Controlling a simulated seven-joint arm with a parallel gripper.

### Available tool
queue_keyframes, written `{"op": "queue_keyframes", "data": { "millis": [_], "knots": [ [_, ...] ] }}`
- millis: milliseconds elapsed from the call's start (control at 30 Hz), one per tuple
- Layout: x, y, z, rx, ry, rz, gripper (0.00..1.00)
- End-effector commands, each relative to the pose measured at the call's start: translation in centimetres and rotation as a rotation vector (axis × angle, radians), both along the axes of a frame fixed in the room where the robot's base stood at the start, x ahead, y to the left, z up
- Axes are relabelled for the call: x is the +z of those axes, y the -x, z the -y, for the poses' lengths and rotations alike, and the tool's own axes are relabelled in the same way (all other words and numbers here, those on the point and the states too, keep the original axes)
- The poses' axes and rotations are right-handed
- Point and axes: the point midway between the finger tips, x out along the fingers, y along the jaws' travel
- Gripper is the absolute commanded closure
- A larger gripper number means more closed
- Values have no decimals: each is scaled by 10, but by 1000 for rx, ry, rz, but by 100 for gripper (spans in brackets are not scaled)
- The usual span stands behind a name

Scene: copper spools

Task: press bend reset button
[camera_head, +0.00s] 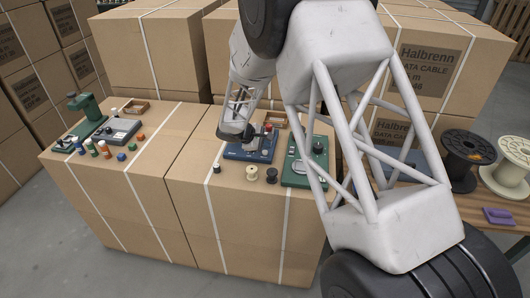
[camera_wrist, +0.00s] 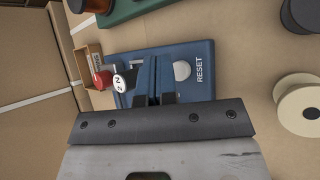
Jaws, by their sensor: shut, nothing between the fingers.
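A blue device marked RESET (camera_wrist: 199,92) lies under my gripper in the wrist view; the head view shows this blue device (camera_head: 236,152) on the cardboard box. A round white button (camera_wrist: 182,70) sits beside the RESET lettering, uncovered. My gripper (camera_wrist: 153,88) is shut and empty, over the middle of the device, left of the button in the wrist view. Contact with the device cannot be told. A red knob (camera_wrist: 103,80) and a white N2 tag (camera_wrist: 119,83) are at the device's left end. In the head view my wrist hides part of the device.
A green device (camera_head: 296,172) stands right of the blue one. A cream spool (camera_head: 250,173) and a dark spool (camera_head: 271,175) stand in front. A small open carton (camera_wrist: 88,62) is near the red knob. Coloured pieces and a grey unit (camera_head: 117,130) stand on the left box.

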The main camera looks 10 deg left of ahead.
Motion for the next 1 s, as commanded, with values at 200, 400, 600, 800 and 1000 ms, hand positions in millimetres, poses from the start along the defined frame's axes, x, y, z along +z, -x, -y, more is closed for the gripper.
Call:
{"op": "queue_keyframes", "data": {
  "millis": [200,400,600,800,1000],
  "knots": [
    [0,0,0,0,0,0,100],
    [-2,0,0,0,0,0,100],
    [-7,0,0,0,0,0,100],
    [-9,0,0,0,0,0,100],
    [-9,0,0,0,0,0,100]
  ]
}}
